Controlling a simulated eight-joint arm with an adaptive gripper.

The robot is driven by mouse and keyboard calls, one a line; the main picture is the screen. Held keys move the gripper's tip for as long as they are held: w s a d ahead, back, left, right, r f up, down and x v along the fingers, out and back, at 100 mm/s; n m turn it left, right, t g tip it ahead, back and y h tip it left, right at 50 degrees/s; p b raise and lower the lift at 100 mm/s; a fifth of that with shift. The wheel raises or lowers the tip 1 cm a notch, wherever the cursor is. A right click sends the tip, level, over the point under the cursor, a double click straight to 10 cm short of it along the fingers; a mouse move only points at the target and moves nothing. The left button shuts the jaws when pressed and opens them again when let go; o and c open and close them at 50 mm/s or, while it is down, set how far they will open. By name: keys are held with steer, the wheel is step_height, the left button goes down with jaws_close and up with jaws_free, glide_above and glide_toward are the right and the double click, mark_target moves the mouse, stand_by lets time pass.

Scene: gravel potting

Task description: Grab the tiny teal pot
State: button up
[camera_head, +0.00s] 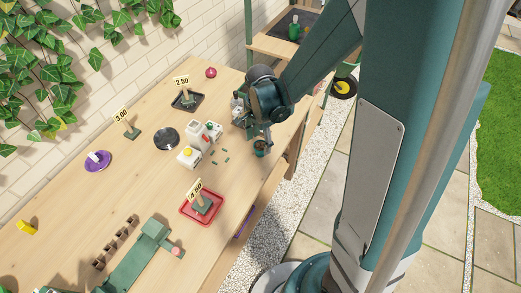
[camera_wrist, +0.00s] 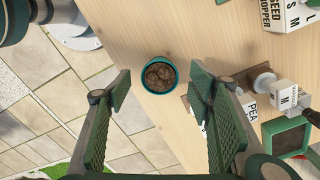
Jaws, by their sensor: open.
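The tiny teal pot (camera_wrist: 145,68) holds brown soil-like lumps and stands upright near the edge of the wooden table. In the head view the teal pot (camera_head: 261,148) sits just below my gripper (camera_head: 257,132). In the wrist view my gripper (camera_wrist: 160,88) is open, with its two green fingers spread wide. The pot shows between the fingertips and a little beyond them, with a visible gap on each side. The gripper holds nothing.
A red tray (camera_head: 186,208) with a price sign, a black tray (camera_head: 176,105) and a dark round dish (camera_head: 166,138) lie further off. The table edge is close to the pot.

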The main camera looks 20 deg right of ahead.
mark_target(260, 146)
steer(key=shift+f+b, duration=0.3)
steer(key=shift+f, duration=1.4)
steer(key=c, duration=1)
